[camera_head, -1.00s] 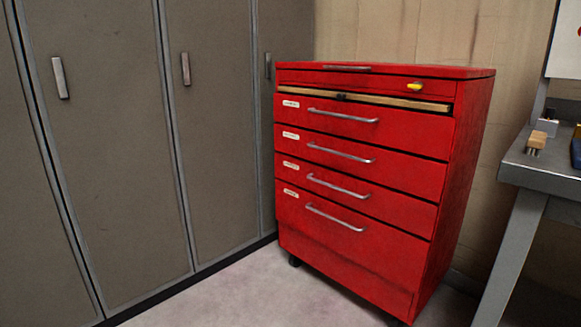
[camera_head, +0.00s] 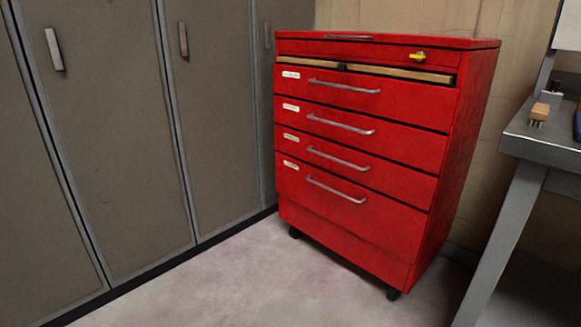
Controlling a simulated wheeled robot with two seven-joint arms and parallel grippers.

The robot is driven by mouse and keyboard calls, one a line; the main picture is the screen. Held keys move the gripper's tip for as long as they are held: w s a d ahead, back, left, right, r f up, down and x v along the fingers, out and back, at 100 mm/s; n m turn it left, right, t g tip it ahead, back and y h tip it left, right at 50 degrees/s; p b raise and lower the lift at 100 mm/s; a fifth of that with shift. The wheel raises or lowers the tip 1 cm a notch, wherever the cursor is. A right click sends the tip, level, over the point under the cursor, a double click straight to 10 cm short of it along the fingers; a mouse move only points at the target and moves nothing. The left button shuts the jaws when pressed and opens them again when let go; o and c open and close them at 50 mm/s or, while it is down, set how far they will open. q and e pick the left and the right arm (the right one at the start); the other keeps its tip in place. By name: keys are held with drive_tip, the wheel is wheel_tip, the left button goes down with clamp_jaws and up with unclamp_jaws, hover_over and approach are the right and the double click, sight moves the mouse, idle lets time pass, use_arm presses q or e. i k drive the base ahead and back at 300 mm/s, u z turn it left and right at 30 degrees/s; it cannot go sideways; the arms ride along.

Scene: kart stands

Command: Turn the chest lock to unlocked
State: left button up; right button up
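A red tool chest (camera_head: 350,240) stands on casters in the corner, ahead of me. A small yellow lock knob (camera_head: 418,56) sits on its upper front panel, near the right end. The knob looks roughly horizontal; it is too small to read any marking. Below that panel is a wooden strip (camera_head: 400,72) with a small dark piece near its middle. Under it are several drawers with silver handles (camera_head: 345,86) and white labels; they look closed. Neither of my grippers shows in the view.
Grey lockers (camera_head: 110,150) line the left side up to the chest. A grey metal workbench (camera_head: 545,145) stands at the right, with a wooden-topped brush (camera_head: 539,114) on it. The floor (camera_head: 250,280) in front of the chest is clear.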

sight(420, 56)
drive_tip(key=z, duration=0.45)
drive_tip(key=i, duration=0.3)
drive_tip(key=u, duration=0.4)
drive_tip(key=k, duration=0.55)
drive_tip(key=u, duration=1.1)
drive_tip(key=i, duration=0.8)
drive_tip(key=z, duration=0.6)
drive_tip(key=i, duration=0.9)
drive_tip(key=z, duration=0.95)
